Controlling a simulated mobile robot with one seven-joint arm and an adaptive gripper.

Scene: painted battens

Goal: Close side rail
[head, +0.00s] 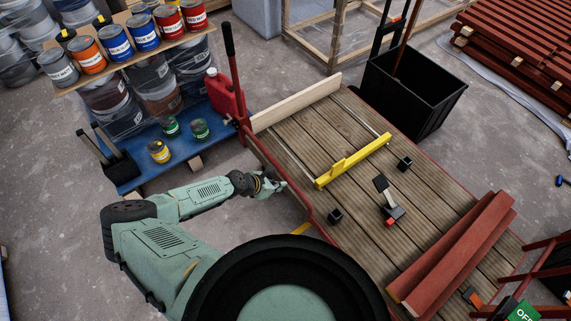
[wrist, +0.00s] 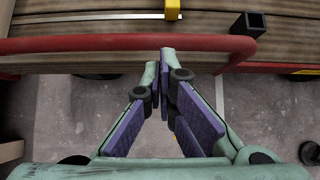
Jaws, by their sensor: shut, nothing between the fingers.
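The side rail (head: 292,190) is a red tube along the near-left edge of a plank-topped cart deck (head: 318,130). In the wrist view the red tube (wrist: 120,43) runs across the top and bends down at a rounded corner on the right. My gripper (head: 284,184) is beside the rail in the head view, on its outer side. In the wrist view my gripper (wrist: 162,62) has its fingertips together with nothing between them, just below the rail. I cannot tell whether the tips touch it.
On the deck are a yellow bar (head: 352,160), small black blocks (head: 404,163), a pale board (head: 296,103) and red battens (head: 455,250). A blue platform (head: 150,175) with paint cans and a red jerrycan (head: 225,97) stand left. A black bin (head: 412,92) stands behind.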

